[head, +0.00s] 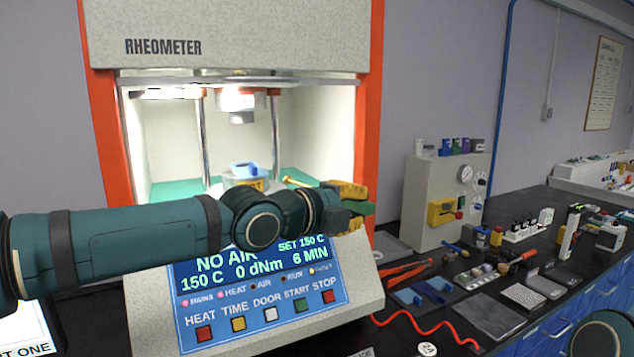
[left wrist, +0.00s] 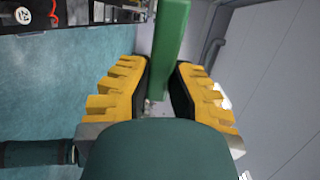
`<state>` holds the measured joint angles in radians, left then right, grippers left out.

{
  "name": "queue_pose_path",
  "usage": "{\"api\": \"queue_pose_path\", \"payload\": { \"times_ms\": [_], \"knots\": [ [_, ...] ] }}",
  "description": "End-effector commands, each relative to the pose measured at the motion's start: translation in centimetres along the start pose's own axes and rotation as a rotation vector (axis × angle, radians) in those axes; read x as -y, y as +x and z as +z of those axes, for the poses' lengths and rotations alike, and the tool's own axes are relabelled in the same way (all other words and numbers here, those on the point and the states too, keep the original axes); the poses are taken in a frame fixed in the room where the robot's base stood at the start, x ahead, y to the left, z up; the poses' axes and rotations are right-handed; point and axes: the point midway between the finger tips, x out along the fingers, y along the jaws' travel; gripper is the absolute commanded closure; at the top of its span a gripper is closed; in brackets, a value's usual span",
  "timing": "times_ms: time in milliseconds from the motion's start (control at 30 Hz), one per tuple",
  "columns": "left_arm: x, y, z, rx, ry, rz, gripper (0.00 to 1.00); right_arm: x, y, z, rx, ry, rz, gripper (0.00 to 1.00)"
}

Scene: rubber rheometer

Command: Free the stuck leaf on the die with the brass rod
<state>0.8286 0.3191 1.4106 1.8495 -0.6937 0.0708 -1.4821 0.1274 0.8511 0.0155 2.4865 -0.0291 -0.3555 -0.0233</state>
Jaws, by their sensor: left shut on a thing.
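My left gripper (head: 350,198) has its yellow fingers shut on the green handle of the brass rod, in front of the open rheometer chamber. The green handle (left wrist: 172,45) shows between the fingers in the left wrist view. The brass rod (head: 297,182) sticks out from the fingers to the left, its tip in the chamber opening. A blue piece (head: 244,169), perhaps the stuck leaf, sits on the lower die (head: 231,181), apart from the rod tip. My left forearm hides the die's lower part. My right gripper is out of the frames.
The rheometer's orange frame (head: 371,90) edges the chamber; the upper die (head: 241,117) hangs above. The control panel (head: 262,300) slopes below my arm. A grey gauge box (head: 428,185) and several small tools crowd the black bench at right.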

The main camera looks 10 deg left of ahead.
Motion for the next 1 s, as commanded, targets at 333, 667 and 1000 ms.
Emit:
{"api": "queue_pose_path", "payload": {
  "times_ms": [333, 667, 1000],
  "knots": [
    [4.1, -3.8, 2.0, 0.011, -0.002, -0.151, 1.00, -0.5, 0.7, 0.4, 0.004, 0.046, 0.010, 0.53],
    [4.6, -3.9, 3.1, 0.012, -0.004, -0.163, 1.00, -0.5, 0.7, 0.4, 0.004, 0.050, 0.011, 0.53],
    [4.7, -3.3, 5.4, 0.011, -0.004, -0.163, 1.00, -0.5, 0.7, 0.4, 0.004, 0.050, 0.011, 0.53]
  ]
}}
